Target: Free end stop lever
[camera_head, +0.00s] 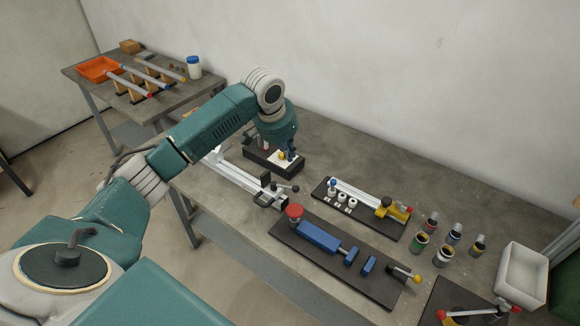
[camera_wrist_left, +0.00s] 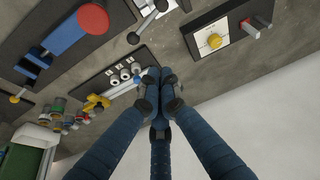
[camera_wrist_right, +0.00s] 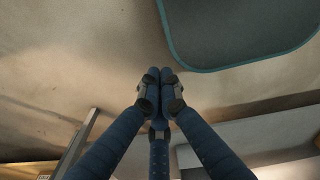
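Several levers are in view, and I cannot tell for sure which is the end stop lever. One dark lever (camera_head: 289,187) sits at the near end of a long pale rail (camera_head: 233,174). A red-tipped lever sits on a yellow clamp (camera_head: 385,210) at the end of a smaller white rail. A yellow-knobbed lever (camera_head: 413,278) stands at the end of the blue clamp (camera_head: 319,237). My left gripper (camera_wrist_left: 161,78) is shut and empty, pointing down near the dark box with a white plate (camera_head: 275,161) and yellow knob (camera_wrist_left: 214,41). My right gripper (camera_wrist_right: 160,78) is shut and empty over the floor.
Several small jars (camera_head: 447,245) and a white bin (camera_head: 521,277) stand at the right of the bench. A second table (camera_head: 140,103) at the back left holds an orange tray (camera_head: 98,69). The bench (camera_head: 340,152) is bare along the wall.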

